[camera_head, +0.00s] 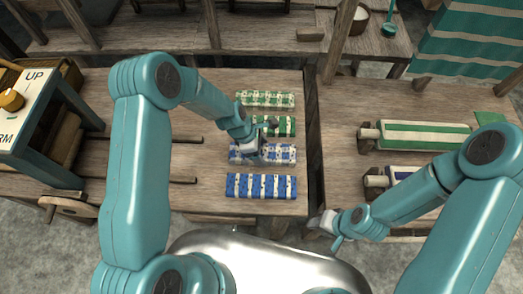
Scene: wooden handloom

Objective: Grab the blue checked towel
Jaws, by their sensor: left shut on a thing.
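The blue checked towel (276,154) lies folded on the wooden table, third from the back in a column of folded towels. My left gripper (257,152) is over its left-middle part, shut on it, and hides some of the cloth. The towel seems to rest at table level; I cannot tell whether it is lifted. My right gripper (322,222) is over the gap at the front right of the table, away from the towels; its fingers are too small to read.
A blue striped towel (261,186) lies just in front, a green striped one (286,128) just behind, a green checked one (265,99) farther back. Rollers with green-striped cloth (425,135) and dark-striped cloth (402,173) are at the right. A sign panel (28,92) stands at the left.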

